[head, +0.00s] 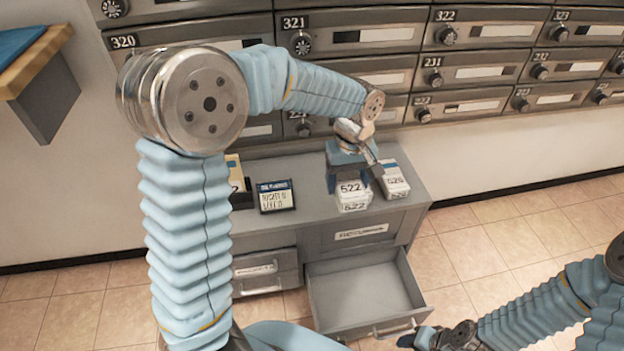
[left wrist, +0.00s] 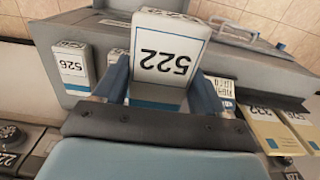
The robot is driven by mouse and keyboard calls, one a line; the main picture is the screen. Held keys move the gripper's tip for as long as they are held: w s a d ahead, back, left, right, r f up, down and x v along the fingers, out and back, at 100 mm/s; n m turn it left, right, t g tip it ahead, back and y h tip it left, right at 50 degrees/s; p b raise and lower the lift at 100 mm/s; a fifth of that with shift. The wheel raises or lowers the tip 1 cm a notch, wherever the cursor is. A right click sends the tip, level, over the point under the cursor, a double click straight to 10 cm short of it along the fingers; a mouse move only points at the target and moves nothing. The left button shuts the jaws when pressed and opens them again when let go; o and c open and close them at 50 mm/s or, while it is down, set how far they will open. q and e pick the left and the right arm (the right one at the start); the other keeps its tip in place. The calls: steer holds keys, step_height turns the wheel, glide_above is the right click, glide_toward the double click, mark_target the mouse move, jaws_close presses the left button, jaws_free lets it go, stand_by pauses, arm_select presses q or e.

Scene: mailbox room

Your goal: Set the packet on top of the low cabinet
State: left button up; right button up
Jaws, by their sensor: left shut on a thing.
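The packet (head: 352,194) is a white block marked 522 with a blue band. It also shows in the left wrist view (left wrist: 165,55). My left gripper (head: 352,172) is shut on the packet, with a blue finger on each side of it. The packet is at the top of the grey low cabinet (head: 300,222), near its right half. I cannot tell whether its base touches the top. My right gripper (head: 430,338) is at the bottom of the head view, right of the open drawer, and its jaw state is unclear.
A white packet marked 526 (head: 393,180) stands close to the right of the held packet. A dark blue labelled box (head: 275,196) stands to the left. The cabinet's lower right drawer (head: 360,295) is open and empty. Numbered mailboxes (head: 480,72) line the wall behind.

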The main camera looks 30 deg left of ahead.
arm_select(q)
steer(key=w+a+f, duration=0.3)
steer(key=a, duration=0.3)
glide_above(318, 194)
steer(key=d, duration=0.1)
steer(key=f, duration=0.4)
steer(key=shift+s+f, duration=0.2)
steer(key=shift+s, duration=0.15)
steer(key=shift+w+a+f, duration=0.1)
steer(key=shift+a+f, duration=0.15)
steer(key=shift+f, duration=0.15)
steer(key=shift+w+a+f, duration=0.1)
steer(key=shift+f, duration=0.8)
steer(key=shift+w+a+f, duration=0.1)
steer(key=shift+f, duration=0.75)
steer(key=shift+f, duration=0.2)
steer(key=o, duration=1.1)
step_height(318, 194, up, 12)
steer(key=shift+s+r+p, duration=0.1)
steer(key=shift+r+p, duration=0.15)
steer(key=shift+p, duration=0.2)
